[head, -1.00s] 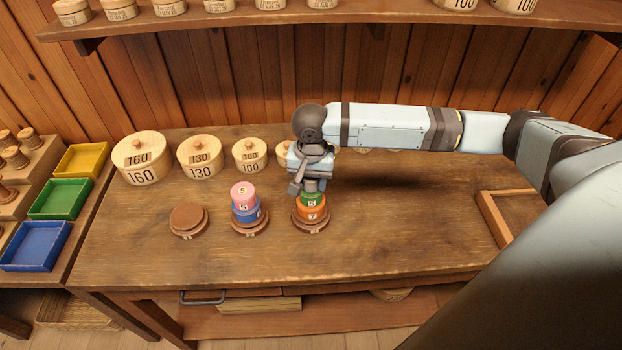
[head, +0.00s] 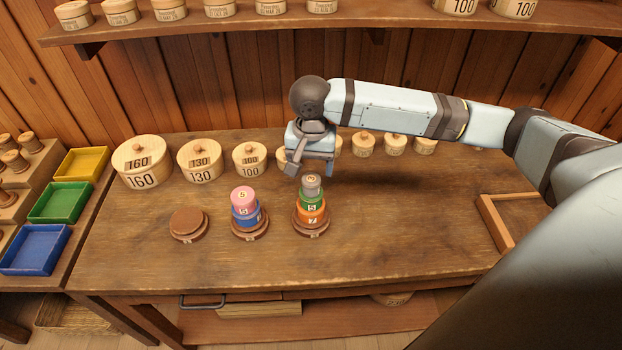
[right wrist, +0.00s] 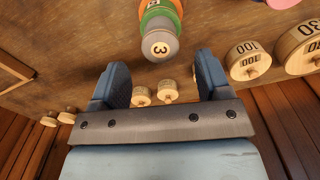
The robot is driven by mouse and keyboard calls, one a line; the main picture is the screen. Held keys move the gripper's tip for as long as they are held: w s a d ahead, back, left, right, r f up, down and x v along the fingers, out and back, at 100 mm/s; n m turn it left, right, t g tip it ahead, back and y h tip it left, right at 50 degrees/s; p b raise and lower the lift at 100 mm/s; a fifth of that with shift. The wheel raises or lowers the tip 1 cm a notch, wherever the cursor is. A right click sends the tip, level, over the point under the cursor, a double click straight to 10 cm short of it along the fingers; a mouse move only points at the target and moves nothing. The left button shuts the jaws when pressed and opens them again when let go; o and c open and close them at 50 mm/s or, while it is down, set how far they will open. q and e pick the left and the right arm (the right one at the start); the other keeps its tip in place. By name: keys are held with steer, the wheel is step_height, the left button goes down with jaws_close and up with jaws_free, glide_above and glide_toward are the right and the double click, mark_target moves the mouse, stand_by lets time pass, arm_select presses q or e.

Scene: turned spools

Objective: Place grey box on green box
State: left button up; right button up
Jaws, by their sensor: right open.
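The grey box (head: 312,183), marked 3, sits upright on the green box (head: 311,200), marked 5. The green box rests on the orange box (head: 311,215), on the right-hand brown round stand (head: 311,231). In the right wrist view the grey box (right wrist: 158,46) is beyond the fingertips, with the green box (right wrist: 163,16) partly showing behind it. My right gripper (right wrist: 156,78) is open and empty. In the head view it is just above and behind the stack, apart from it. My left gripper is not in view.
A pink box (head: 243,197) on blue boxes (head: 247,215) stands on the middle stand. The left stand (head: 188,223) is bare. Lidded round boxes (head: 200,160) line the table's back. A wooden tray (head: 492,222) is at the right. The front of the table is clear.

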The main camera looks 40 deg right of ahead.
mark_target(311, 180)
step_height(311, 180, up, 6)
steer(key=shift+f, duration=0.25)
stand_by(0.5)
